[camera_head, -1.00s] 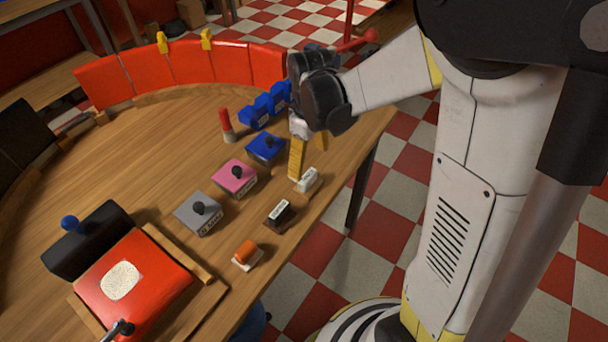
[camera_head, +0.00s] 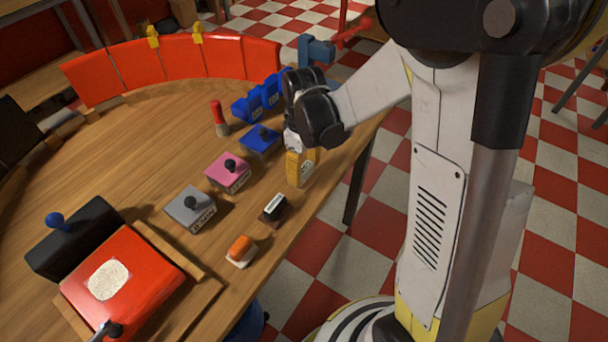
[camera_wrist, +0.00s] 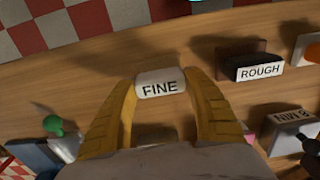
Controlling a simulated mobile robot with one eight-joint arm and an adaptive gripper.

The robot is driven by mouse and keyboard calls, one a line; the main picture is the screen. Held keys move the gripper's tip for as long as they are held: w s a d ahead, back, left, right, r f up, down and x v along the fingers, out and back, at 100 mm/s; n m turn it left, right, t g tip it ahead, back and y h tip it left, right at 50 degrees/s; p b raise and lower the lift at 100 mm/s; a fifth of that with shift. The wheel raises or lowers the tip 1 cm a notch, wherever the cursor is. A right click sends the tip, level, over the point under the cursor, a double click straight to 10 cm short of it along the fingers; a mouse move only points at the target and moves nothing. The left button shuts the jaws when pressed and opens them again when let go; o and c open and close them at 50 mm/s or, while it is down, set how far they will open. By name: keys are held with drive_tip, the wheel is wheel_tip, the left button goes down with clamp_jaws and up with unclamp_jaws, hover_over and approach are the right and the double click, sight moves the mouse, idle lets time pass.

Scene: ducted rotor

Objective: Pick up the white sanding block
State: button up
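The white sanding block (camera_wrist: 160,84) has a label reading FINE. In the wrist view it lies between the two yellow fingertips of my gripper (camera_wrist: 160,90), which reach its left and right ends with no clear gap. In the head view my gripper (camera_head: 301,172) points down at the table's right edge. The block (camera_head: 304,174) is mostly hidden there by the fingers and looks to be at tabletop height. My gripper appears shut on the block.
A dark block marked ROUGH (camera_wrist: 256,66) and an orange-topped block (camera_head: 240,250) lie nearby along the table edge. Grey (camera_head: 190,210), pink (camera_head: 228,172) and blue (camera_head: 260,141) knobbed blocks stand to the left. Blue bins (camera_head: 260,98) and a red-handled item (camera_head: 219,118) stand behind.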

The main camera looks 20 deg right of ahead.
sight(305, 168)
drive_tip(key=shift+r, duration=0.15)
wheel_tip(305, 168, up, 4)
drive_tip(key=p, duration=0.2)
drive_tip(key=shift+d+r+p, duration=0.1)
drive_tip(key=shift+r+p, duration=0.15)
drive_tip(key=shift+p, duration=0.05)
drive_tip(key=s+d+r+p, duration=0.1)
drive_tip(key=s+d+r, duration=0.1)
drive_tip(key=d, duration=0.3)
drive_tip(key=s+d+r+p, duration=0.2)
drive_tip(key=d+r, duration=0.2)
drive_tip(key=d, duration=0.1)
drive_tip(key=shift+s+d, duration=0.25)
drive_tip(key=shift+s, duration=0.1)
drive_tip(key=shift+r, duration=0.1)
